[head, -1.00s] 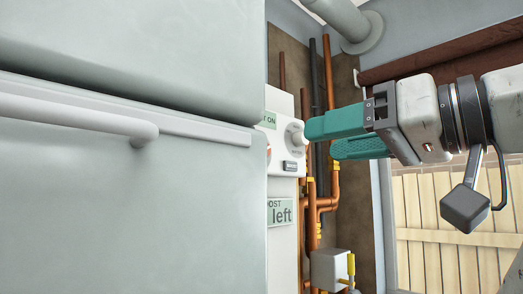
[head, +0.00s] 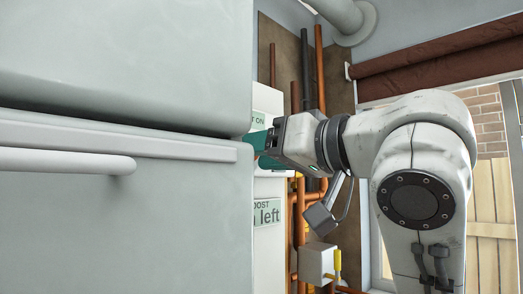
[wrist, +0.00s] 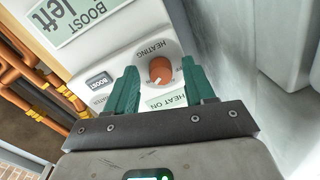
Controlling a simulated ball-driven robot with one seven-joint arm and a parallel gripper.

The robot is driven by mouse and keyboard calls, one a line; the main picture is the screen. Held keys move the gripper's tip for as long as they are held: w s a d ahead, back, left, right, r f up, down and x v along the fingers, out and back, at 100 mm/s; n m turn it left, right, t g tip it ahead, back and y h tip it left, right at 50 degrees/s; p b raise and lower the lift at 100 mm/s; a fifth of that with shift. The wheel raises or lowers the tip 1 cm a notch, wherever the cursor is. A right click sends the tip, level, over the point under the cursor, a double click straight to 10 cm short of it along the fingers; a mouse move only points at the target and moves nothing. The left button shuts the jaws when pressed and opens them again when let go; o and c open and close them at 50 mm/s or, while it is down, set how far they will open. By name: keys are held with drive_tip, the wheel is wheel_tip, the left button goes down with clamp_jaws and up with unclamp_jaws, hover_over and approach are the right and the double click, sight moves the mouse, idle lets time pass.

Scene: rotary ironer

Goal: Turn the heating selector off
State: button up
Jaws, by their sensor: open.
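The heating selector (wrist: 160,69) is a round orange-red knob on a white control panel (wrist: 110,57), below the word HEATING in the wrist view. A small pale mark shows near its lower edge. My gripper (wrist: 159,67) has two green fingers spread apart, one on each side of the knob. I see a gap beside the knob and cannot tell whether either finger touches it. In the head view, my gripper (head: 262,143) reaches the panel (head: 266,187), its fingertips partly hidden by the pale appliance edge. The knob is hidden there.
A large pale fridge-like unit (head: 120,220) with a long handle (head: 65,162) stands close on the left. Copper pipes (head: 298,215) run beside the panel.

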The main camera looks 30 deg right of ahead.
drive_tip(key=shift+c, duration=0.4)
clamp_jaws()
drive_tip(key=shift+n, duration=0.4)
drive_tip(key=n+h+b, duration=0.1)
drive_tip(key=n+b, duration=0.3)
drive_tip(key=n, duration=1.8)
drive_tip(key=shift+n, duration=0.3)
idle(0.4)
